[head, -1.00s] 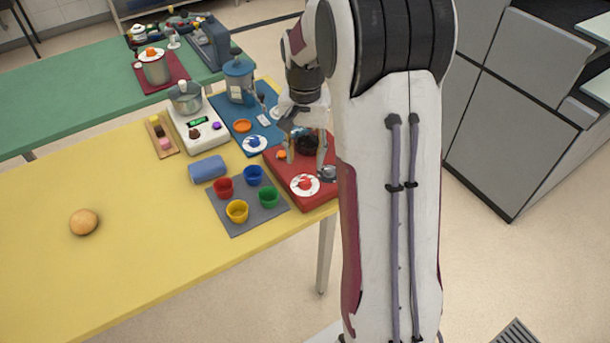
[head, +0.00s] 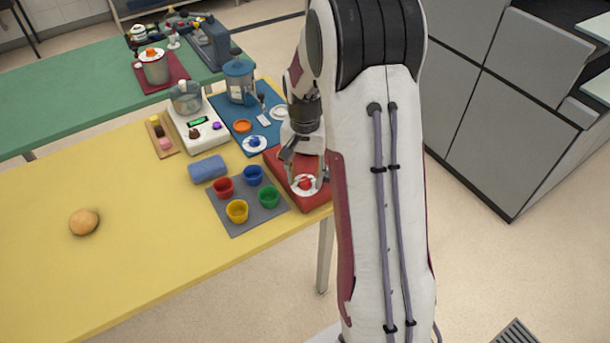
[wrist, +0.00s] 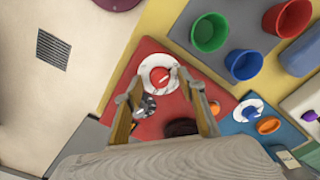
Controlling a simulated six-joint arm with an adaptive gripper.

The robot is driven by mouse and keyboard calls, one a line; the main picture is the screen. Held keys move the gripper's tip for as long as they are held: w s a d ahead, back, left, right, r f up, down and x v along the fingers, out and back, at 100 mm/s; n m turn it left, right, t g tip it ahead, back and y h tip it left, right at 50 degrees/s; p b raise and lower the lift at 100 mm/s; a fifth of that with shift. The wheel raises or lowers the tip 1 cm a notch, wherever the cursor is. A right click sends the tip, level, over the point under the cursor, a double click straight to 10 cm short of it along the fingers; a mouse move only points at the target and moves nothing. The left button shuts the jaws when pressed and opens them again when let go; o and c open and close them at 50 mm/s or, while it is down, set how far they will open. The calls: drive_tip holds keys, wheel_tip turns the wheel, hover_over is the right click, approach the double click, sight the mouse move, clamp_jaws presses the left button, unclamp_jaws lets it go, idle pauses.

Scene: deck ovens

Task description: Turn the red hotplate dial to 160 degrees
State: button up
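The red hotplate (head: 318,207) sits at the right edge of the yellow table. Its red dial (head: 305,183) has a white round scale plate; in the wrist view the dial (wrist: 157,73) shows a pale mark on its knob. The angle it points to is too small to read. My gripper (head: 306,168) is over the hotplate, close to the dial. In the wrist view my gripper (wrist: 158,80) is open, with its two fingers apart on either side of the dial. I cannot tell whether a fingertip touches it. A dark round part (wrist: 181,127) of the hotplate is partly hidden by my gripper.
A grey mat (head: 236,222) with several coloured cups lies left of the hotplate. Behind is a blue board (head: 262,135) with a blue dial (head: 254,142) and an orange piece (head: 242,126). A blue roll (head: 207,168) and a bun (head: 83,222) lie on the table.

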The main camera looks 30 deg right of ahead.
drive_tip(key=shift+f, duration=0.1)
drive_tip(key=c, duration=1.1)
drive_tip(key=shift+c, duration=0.2)
drive_tip(key=shift+m, duration=3.5)
drive_tip(key=o, duration=1.1)
drive_tip(key=shift+o, duration=0.2)
